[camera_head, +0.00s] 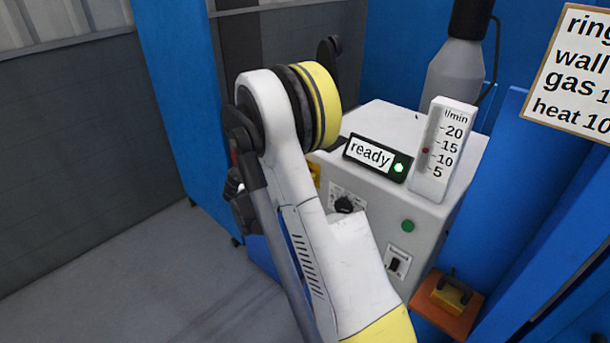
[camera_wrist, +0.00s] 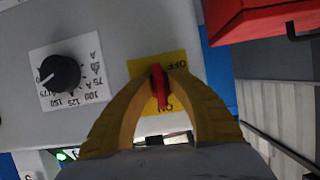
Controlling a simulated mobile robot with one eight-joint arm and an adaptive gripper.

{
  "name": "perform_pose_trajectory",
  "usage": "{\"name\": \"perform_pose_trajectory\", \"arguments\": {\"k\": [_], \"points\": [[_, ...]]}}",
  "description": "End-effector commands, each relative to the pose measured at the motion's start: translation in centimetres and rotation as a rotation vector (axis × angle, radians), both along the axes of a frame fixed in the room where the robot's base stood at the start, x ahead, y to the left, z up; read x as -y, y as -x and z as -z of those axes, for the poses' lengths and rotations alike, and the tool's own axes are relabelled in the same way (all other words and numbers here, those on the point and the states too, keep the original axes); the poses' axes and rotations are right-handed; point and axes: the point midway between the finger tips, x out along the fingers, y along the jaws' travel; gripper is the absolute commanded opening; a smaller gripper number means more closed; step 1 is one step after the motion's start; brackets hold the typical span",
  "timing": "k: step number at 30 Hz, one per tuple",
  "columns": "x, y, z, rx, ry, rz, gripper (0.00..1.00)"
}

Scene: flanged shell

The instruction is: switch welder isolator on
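The isolator is a red handle (camera_wrist: 159,88) on a yellow plate (camera_wrist: 143,70) marked OFF and ON. The handle runs nearly upright in that view, tilted slightly. My gripper (camera_wrist: 160,72) has its yellow fingers closed in on both sides of the handle, with the red between the tips.
A black dial (camera_wrist: 60,73) is beside the isolator. A red box (camera_wrist: 260,18) stands close by at the upper right of the wrist view. On the welder are a lit "ready" display (camera_head: 371,156) and a flow gauge (camera_head: 443,150). A gas cylinder (camera_head: 455,70) stands behind.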

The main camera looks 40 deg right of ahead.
Motion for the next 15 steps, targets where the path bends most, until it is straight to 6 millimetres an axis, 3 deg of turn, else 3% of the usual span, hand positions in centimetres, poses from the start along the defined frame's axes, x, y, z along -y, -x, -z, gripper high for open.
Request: {"name": "perform_pose_trajectory", "arguments": {"k": [5, 15], "points": [[-2.2, 0.1, -0.9, 0.001, 0.0, -0.004, 0.21], [-8.9, 0.7, -3.7, 0.0, 0.0, -0.004, 0.21]]}}
